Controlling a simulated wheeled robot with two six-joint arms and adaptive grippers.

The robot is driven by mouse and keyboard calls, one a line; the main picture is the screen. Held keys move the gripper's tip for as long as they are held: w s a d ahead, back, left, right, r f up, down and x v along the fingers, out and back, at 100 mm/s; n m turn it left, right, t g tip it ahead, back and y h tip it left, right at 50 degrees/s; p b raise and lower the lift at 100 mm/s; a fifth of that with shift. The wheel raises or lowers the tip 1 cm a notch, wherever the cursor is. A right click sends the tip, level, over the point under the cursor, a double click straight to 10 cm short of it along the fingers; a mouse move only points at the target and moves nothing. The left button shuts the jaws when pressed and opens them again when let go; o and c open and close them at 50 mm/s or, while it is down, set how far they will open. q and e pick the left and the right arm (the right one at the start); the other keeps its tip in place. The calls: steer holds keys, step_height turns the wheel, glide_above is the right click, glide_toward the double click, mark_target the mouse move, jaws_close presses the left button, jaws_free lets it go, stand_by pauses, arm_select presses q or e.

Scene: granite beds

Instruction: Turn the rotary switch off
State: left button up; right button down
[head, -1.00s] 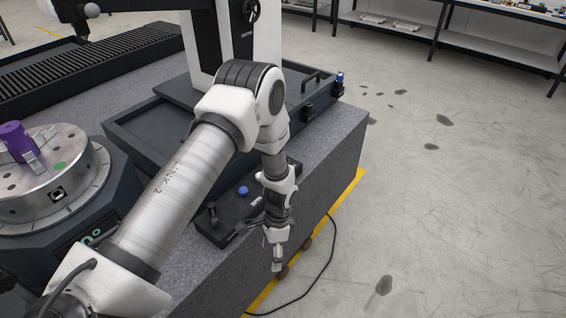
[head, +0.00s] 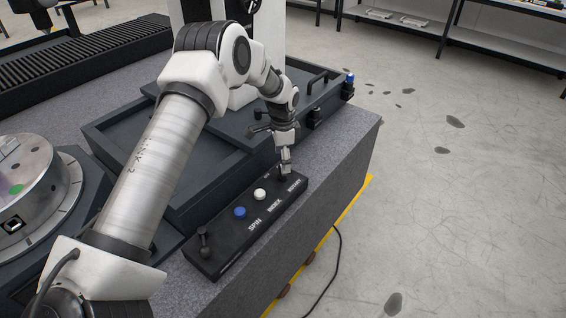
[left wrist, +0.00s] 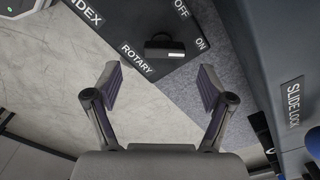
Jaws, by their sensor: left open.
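The rotary switch (left wrist: 163,47) is a small black knob on the dark control box (head: 225,250). In the left wrist view it sits by the ROTARY label, with OFF and ON printed beside it. A pale line shows along its near edge; I cannot tell for sure which label it points to. My left gripper (head: 285,168) is at the far end of the box, pointing down, above the switch. In the left wrist view my open fingers (left wrist: 160,88) are empty, apart from the knob, which lies ahead between their lines. My right gripper is not in view.
A white button (head: 260,195), a blue button (head: 239,213) and a black lever (head: 204,240) stand along the box. A SLIDE LOCK panel (left wrist: 288,100) rises close on the right in the wrist view. A round metal table (head: 25,180) lies left.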

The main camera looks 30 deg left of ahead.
arm_select(q)
steer(key=f, duration=0.2)
steer(key=w+f, duration=0.1)
steer(key=f, duration=0.2)
steer(key=shift+s+r, duration=0.1)
steer(key=shift+r, duration=0.1)
steer(key=shift+s+r, duration=0.15)
steer(key=shift+c, duration=1)
steer(key=c, duration=1)
steer(key=shift+o, duration=0.2)
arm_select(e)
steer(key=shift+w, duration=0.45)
